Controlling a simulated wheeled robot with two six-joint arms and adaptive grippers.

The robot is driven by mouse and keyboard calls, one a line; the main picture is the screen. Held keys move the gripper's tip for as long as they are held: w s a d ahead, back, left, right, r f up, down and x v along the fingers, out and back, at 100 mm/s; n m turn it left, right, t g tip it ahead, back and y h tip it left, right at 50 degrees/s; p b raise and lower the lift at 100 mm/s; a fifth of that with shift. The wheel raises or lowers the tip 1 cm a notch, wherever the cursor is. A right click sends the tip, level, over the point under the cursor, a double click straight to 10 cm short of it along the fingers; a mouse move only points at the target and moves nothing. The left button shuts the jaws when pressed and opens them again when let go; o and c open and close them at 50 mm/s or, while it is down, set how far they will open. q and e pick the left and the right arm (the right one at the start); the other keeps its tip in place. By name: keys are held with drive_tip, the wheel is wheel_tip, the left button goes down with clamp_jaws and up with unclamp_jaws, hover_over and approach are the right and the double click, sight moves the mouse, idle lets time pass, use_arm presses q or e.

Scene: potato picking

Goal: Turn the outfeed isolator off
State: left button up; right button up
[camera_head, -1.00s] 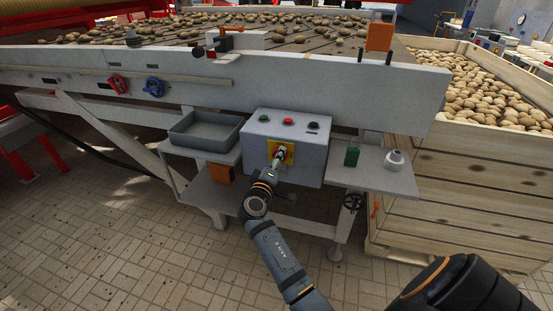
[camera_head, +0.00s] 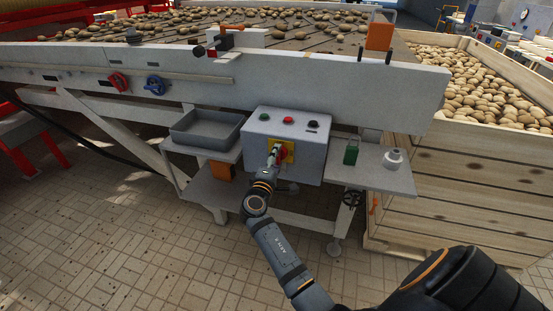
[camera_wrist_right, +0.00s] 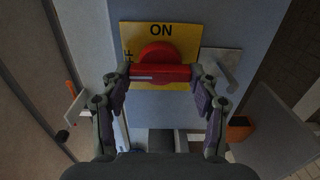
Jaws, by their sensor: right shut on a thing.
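The outfeed isolator is a red rotary handle (camera_head: 282,157) on a yellow plate (camera_head: 291,147), on the front of a grey control box (camera_head: 312,150). My right gripper (camera_head: 275,154) is at the handle, with its forearm reaching up from below. In the right wrist view, the red handle (camera_wrist_right: 160,74) lies crosswise between the fingertips of my right gripper (camera_wrist_right: 162,76), which is shut on it. The yellow plate (camera_wrist_right: 132,36) reads ON at the top; part of another word shows at its left edge, mostly covered. My left gripper is not in view.
Green, red and black buttons (camera_head: 288,120) sit on top of the box. A grey tray (camera_head: 205,131) stands left of it. A green padlock-like block (camera_head: 351,152) and a white round item (camera_head: 393,158) rest on the right shelf (camera_head: 372,178). A potato crate (camera_head: 450,180) stands at right.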

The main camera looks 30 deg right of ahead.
drive_tip(key=o, duration=1.1)
drive_tip(key=shift+o, duration=0.2)
